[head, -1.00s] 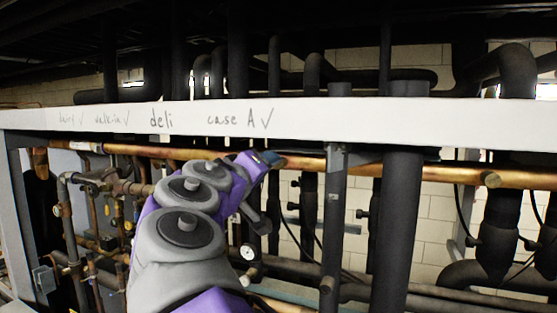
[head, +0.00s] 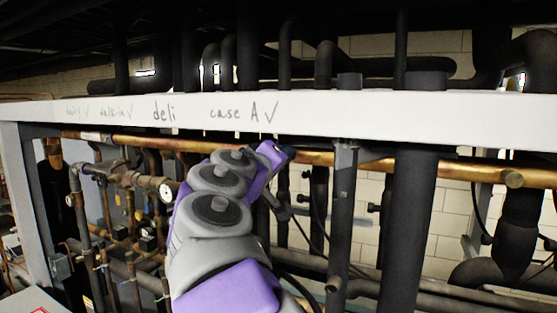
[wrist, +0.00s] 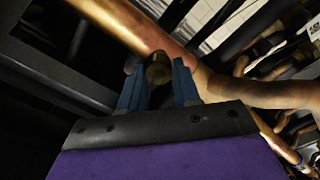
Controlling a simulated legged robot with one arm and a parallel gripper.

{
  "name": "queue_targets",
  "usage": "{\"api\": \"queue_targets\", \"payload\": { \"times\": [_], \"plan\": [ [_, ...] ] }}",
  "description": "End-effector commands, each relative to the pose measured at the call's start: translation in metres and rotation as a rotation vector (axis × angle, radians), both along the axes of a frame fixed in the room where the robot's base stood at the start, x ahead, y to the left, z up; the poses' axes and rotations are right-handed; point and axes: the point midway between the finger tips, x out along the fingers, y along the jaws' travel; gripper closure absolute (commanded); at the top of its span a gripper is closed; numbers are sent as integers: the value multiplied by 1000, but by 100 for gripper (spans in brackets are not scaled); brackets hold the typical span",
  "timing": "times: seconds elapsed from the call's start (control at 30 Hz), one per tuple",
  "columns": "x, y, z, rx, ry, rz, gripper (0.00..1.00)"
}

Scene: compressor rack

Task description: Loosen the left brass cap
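A small dark brass cap (wrist: 158,70) shows in the wrist view, in front of a copper pipe. My gripper (wrist: 158,78) has its two blue fingers on either side of the cap, with narrow gaps showing, so it looks open around it. Whether a finger touches the cap I cannot tell. In the head view my gripper (head: 284,153) is at the copper pipe (head: 330,160), just under the white beam; the cap there is hidden or too small to make out.
A white beam (head: 400,118) with handwriting crosses above the pipe. A thick dark vertical pipe (head: 412,220) and a thinner post (head: 343,210) stand right of my arm. A round gauge (head: 166,193) and several copper lines are to the left.

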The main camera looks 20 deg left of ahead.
Motion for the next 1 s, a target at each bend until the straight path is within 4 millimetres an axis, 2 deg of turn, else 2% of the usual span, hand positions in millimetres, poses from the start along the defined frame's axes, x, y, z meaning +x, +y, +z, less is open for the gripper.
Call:
{"api": "queue_targets", "payload": {
  "times": [0.03, 0.3, 0.47, 0.8, 1.0],
  "plan": [
    [0, 0, -1, 0, 1, 0, 75],
    [1, 4, -2, -3, 2, -1, 100],
    [2, 4, -1, -37, 5, -1, 100],
    [3, 8, 0, -378, 33, -1, 100],
    [2, 9, -3, -486, 41, 1, 100]
  ]
}}
